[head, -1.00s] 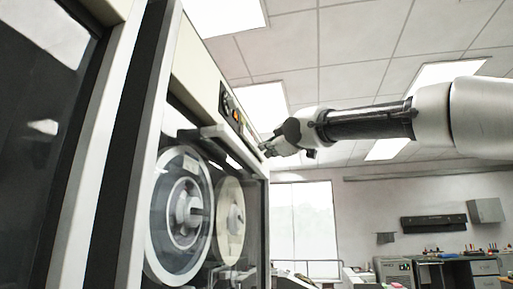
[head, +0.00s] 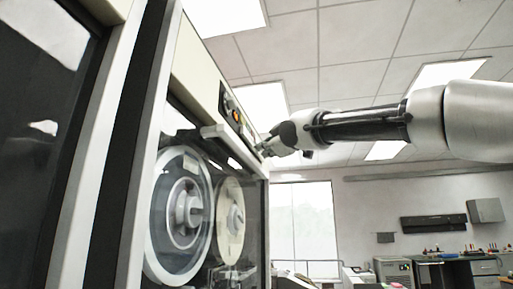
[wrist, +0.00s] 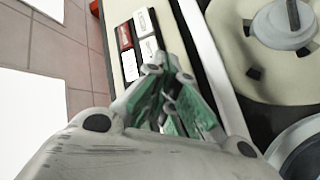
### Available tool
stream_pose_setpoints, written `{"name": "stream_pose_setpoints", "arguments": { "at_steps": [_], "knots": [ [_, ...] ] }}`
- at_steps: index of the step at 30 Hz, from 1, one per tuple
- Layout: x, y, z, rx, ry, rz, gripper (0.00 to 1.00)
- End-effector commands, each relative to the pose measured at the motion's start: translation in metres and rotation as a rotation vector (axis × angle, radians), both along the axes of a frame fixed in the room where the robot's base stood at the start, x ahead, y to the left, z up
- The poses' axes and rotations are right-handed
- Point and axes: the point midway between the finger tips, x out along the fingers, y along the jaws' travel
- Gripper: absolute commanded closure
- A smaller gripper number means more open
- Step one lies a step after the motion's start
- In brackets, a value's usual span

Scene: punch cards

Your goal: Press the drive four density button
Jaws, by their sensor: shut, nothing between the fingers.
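The tape drive (head: 196,75) stands on the left in the head view, with a dark button panel (head: 232,112) along its upper front. In the wrist view the panel carries a red button (wrist: 124,36) and several white buttons, among them one at the top (wrist: 143,21) and one lower left (wrist: 130,66). Their labels are too small to read, so I cannot tell which is the density button. My gripper (wrist: 167,68) is shut and empty, its fingertips over the panel by the lower buttons, partly hiding one. Contact cannot be told. In the head view my gripper (head: 264,149) is at the panel's far end.
Two tape reels, a near one (head: 182,212) and a far one (head: 231,218), sit below the panel behind the drive's front. Another dark-fronted cabinet (head: 40,150) stands at far left. Benches (head: 455,268) are far off at right. The space right of the drive is open.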

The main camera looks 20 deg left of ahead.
Motion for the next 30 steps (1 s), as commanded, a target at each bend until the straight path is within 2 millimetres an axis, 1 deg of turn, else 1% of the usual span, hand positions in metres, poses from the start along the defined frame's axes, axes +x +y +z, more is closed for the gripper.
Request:
{"name": "stream_pose_setpoints", "arguments": {
  "at_steps": [12, 24, 26, 30],
  "knots": [
    [0.001, -0.018, 0.0, 0.001, 0.001, 0.0, 1.0],
    [0.001, -0.021, 0.0, 0.0, 0.0, -0.001, 1.0],
    [0.002, -0.025, 0.0, 0.001, 0.001, -0.001, 1.0],
    [0.002, -0.039, 0.001, 0.003, 0.001, -0.003, 1.0]
  ]
}}
